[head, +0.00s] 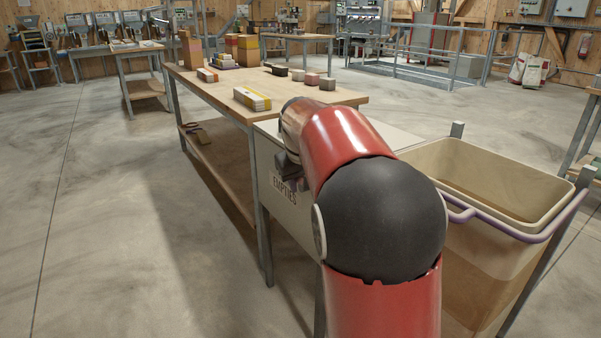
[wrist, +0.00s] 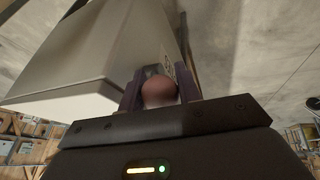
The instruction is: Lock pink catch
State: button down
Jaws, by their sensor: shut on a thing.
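A dull pink round knob, the pink catch (wrist: 158,92), sits between the two fingers of my gripper (wrist: 160,88) in the wrist view. The fingers are shut on it, one on each side. In the head view my gripper (head: 287,168) is against the side of a pale grey cabinet (head: 290,208) marked EMPTIES, just above the lettering. My red and black arm covers much of that view, and the catch is hidden there. The cabinet's pale body also fills the upper left of the wrist view (wrist: 95,55). Whether the catch is locked cannot be told.
A beige bin (head: 485,250) with a purple handle (head: 490,225) stands right of my arm. A wooden workbench (head: 215,88) with several cartons and small blocks stands beyond the cabinet. The concrete floor on the left (head: 95,220) is clear.

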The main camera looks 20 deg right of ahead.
jog(key=shift+w, duration=0.1)
dwell(0.3)
jog(key=c, duration=1.3)
grip_release()
jog(key=v, duration=0.7)
jog(key=shift+a+r, duration=0.15)
jog(key=shift+r, duration=0.3)
